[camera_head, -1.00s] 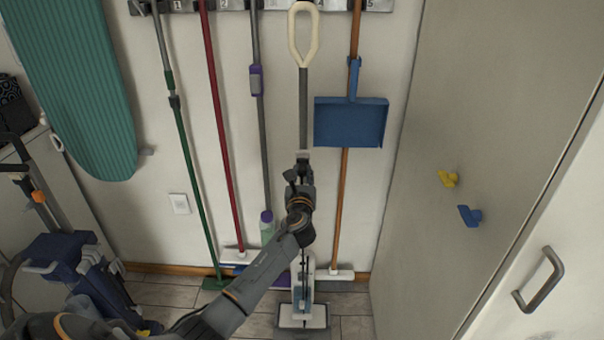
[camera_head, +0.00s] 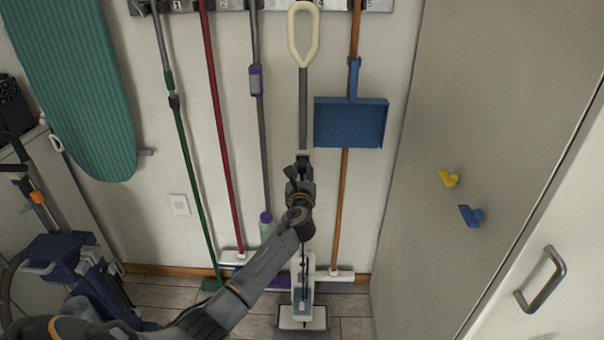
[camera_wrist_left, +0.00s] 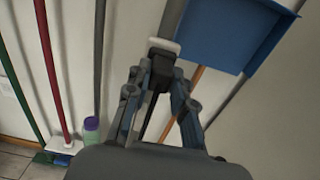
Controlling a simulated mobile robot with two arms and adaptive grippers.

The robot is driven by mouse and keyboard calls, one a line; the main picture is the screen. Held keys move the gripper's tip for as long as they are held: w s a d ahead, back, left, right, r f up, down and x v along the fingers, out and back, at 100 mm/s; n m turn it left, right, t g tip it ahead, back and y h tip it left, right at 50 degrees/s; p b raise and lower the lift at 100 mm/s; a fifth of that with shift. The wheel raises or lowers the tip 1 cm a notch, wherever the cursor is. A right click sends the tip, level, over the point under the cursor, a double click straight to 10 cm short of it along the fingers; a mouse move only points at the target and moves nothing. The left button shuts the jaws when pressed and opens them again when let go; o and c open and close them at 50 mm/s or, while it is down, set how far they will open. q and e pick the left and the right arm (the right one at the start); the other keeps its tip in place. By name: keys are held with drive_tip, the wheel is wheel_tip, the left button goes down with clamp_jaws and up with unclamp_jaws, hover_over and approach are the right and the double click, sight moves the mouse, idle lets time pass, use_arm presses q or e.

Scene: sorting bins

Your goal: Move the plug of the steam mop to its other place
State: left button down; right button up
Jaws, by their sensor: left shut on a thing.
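The steam mop hangs at the wall, with a cream loop handle (camera_head: 303,32), a grey pole (camera_head: 303,105) and a white and blue body (camera_head: 303,290) near the floor. My left gripper (camera_head: 302,168) is in front of the pole, below its middle. In the left wrist view its fingers (camera_wrist_left: 160,88) are shut on the black plug (camera_wrist_left: 160,72). The plug is right at a white clip (camera_wrist_left: 164,45) on the pole; I cannot tell whether they touch. A dark cord (camera_wrist_left: 146,112) hangs below the plug. My right gripper is out of view.
A blue dustpan (camera_head: 350,122) hangs close on the right, before an orange broom pole (camera_head: 341,215). A grey purple-trimmed mop (camera_head: 260,140) stands left. A wall plate (camera_head: 179,205) is farther left. Yellow (camera_head: 448,178) and blue (camera_head: 470,215) hooks are on the cabinet side.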

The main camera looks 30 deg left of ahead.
use_arm(q)
drive_tip(key=shift+w+a, duration=0.15)
drive_tip(key=shift+w, duration=0.05)
drive_tip(key=c, duration=1.1)
unclamp_jaws()
drive_tip(key=shift+o, duration=0.2)
